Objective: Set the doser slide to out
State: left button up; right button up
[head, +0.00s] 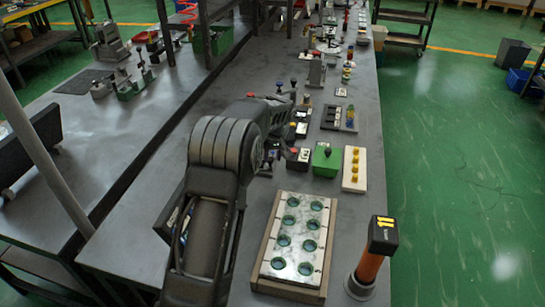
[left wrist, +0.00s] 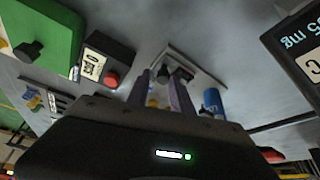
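My left gripper shows in the left wrist view, with two grey fingers (left wrist: 160,85) standing apart and a gap between them. A pale plate with a small black block or knob (left wrist: 180,72) lies just beyond the fingertips. It may be the doser slide, but I cannot tell its position or whether a finger touches it. A dark box with "mg" lettering (left wrist: 296,45) is at the right edge of that view. In the head view my left arm reaches over the bench, and its fingers are mostly hidden behind the wrist. My right gripper is not in view.
A green box with a black knob (head: 326,160) stands beside a pale strip with yellow knobs (head: 354,169). A black box with a red button (left wrist: 106,65) is near the gripper. A plate with round holes (head: 297,238) and an orange post (head: 368,268) stand nearer.

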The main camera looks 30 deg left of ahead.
pick_arm(q)
jog(key=b+v, duration=0.1)
jog(key=v, duration=0.6)
jog(key=shift+s, duration=0.1)
dwell(0.4)
